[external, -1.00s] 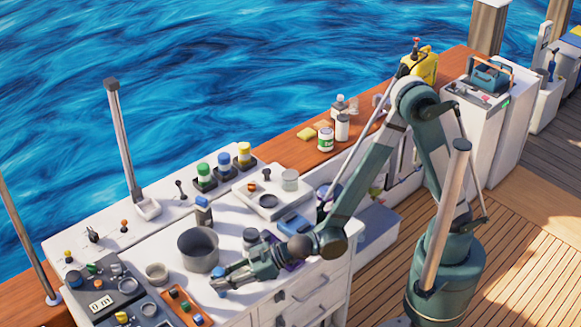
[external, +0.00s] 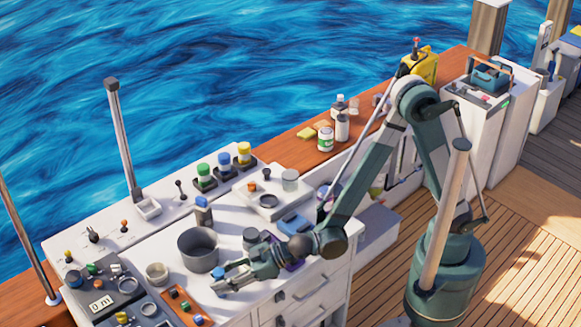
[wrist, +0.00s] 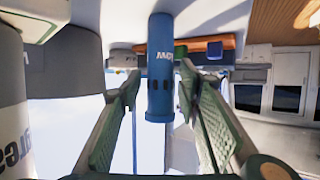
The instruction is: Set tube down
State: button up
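The blue tube (wrist: 160,62) is in the middle of the wrist view, between the two fingers of my gripper (wrist: 160,80), with a narrow gap visible on each side. Its label lettering is partly visible. In the external view the tube (external: 218,272) shows only as a small blue shape at the tips of my gripper (external: 222,278), low over the white counter (external: 240,302). My gripper looks open around it. Whether the tube's foot rests fully on the counter is hard to tell.
A grey pot (external: 198,250) stands just behind the tube, with a small beige cup (external: 157,274) to the left. An orange tray (external: 184,306) with small coloured items lies at front left. A dark-lidded jar (external: 251,238) stands close to my gripper. White counter is bare in front.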

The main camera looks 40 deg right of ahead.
jog(key=v, duration=0.4)
jog(key=shift+s+a+p, duration=0.1)
jog(key=shift+s+p, duration=0.1)
jog(key=shift+p, duration=0.1)
dwell(0.3)
